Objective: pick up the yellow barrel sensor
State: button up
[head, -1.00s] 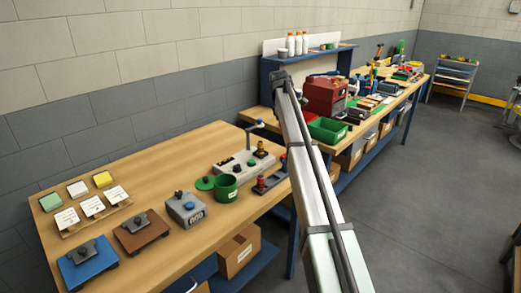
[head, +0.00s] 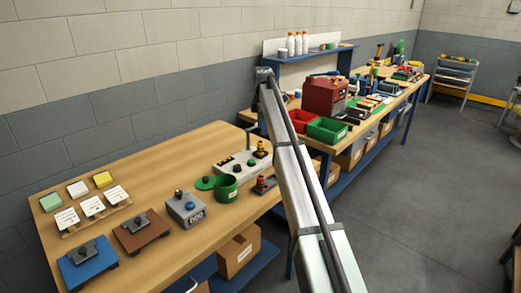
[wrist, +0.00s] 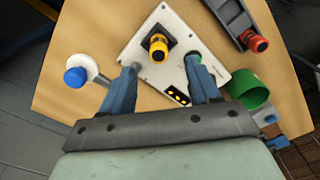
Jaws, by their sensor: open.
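The yellow barrel sensor (wrist: 157,46) stands on a dark square base on the pale control panel (wrist: 132,50) in the wrist view. In the head view it shows small, with a dark top (head: 260,146), near the panel's far end. My gripper (wrist: 161,63) is open, its two blue fingers apart and empty. The sensor appears between and just beyond the fingertips in the wrist view; I cannot tell the height gap. In the head view my fingers cannot be made out.
A green cup (wrist: 246,90) and a dark fixture with a red knob (wrist: 257,43) are to the right. Red (head: 303,119) and green (head: 327,130) bins stand on the farther bench.

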aim_at(261, 141)
jog(key=shift+w+a+f, duration=0.1)
jog(key=shift+a+f, duration=0.1)
jog(key=shift+f, duration=1.45)
jog(key=shift+a+f, duration=0.15)
jog(key=shift+f, duration=1.5)
grip_shut()
jog(key=shift+r, duration=0.1)
notch_tip(261, 141, up, 10)
